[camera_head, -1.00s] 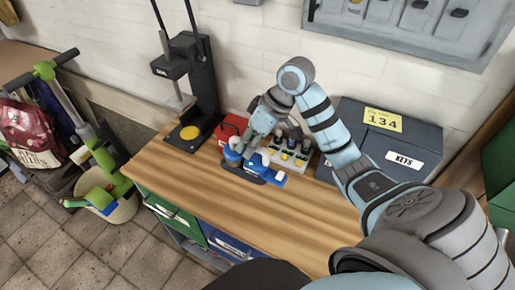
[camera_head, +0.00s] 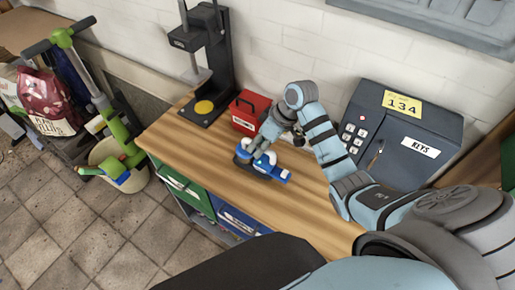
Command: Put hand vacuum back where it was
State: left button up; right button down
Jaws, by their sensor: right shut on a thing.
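The hand vacuum (camera_head: 248,157) is a blue and white body with a dark lower part, at the middle of the wooden workbench in the head view. My right gripper (camera_head: 259,151) comes from above and is shut on it, covering part of its top. The vacuum lies low over or on the bench top; I cannot tell whether it touches the wood. My left gripper is not in view.
A red box (camera_head: 247,112) stands just behind the vacuum, with a black press-like stand (camera_head: 208,60) left of it. A dark key safe (camera_head: 400,135) stands at the right. The bench's front top (camera_head: 222,180) is clear. A bucket (camera_head: 108,158) stands on the floor.

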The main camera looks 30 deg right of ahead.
jog(key=shift+w+f, duration=0.25)
jog(key=shift+f, duration=0.6)
jog(key=shift+s, duration=0.1)
jog(key=c, duration=2)
grip_release()
jog(key=shift+s+f, duration=0.15)
jog(key=o, duration=0.5)
jog(key=shift+c, duration=0.2)
jog(key=v, duration=1.2)
